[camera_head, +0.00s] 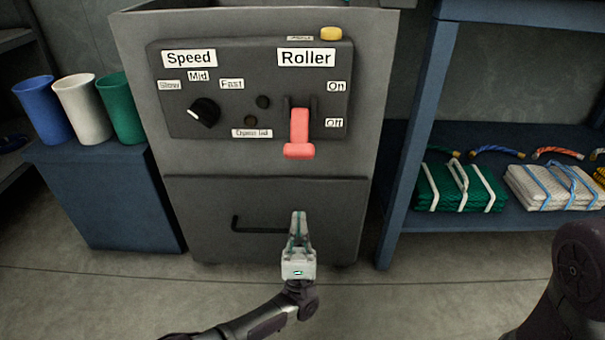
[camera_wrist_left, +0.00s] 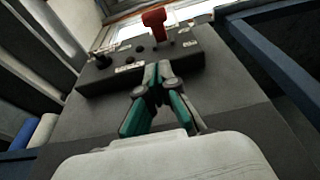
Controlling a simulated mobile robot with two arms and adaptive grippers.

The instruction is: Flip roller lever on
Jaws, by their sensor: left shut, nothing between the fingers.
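The red roller lever (camera_head: 299,132) is on the dark control panel (camera_head: 232,103) under the "Roller" label. Its handle hangs down beside the "Off" label (camera_head: 334,122), below the "On" label (camera_head: 336,86). In the left wrist view the lever (camera_wrist_left: 155,20) shows beyond the fingertips, at the top. My left gripper (camera_head: 298,216) is below the lever, in front of the cabinet's lower drawer, and apart from the lever. Its fingers are shut and empty; they also show in the left wrist view (camera_wrist_left: 158,72). My right gripper is not in view; only a dark arm part shows at lower right.
The panel also has a black speed knob (camera_head: 204,112) and a yellow button (camera_head: 331,33). The drawer handle (camera_head: 258,227) sticks out behind my left gripper. Blue (camera_head: 43,108), white and green cups stand at left. A blue shelf (camera_head: 490,210) with folded nets stands at right.

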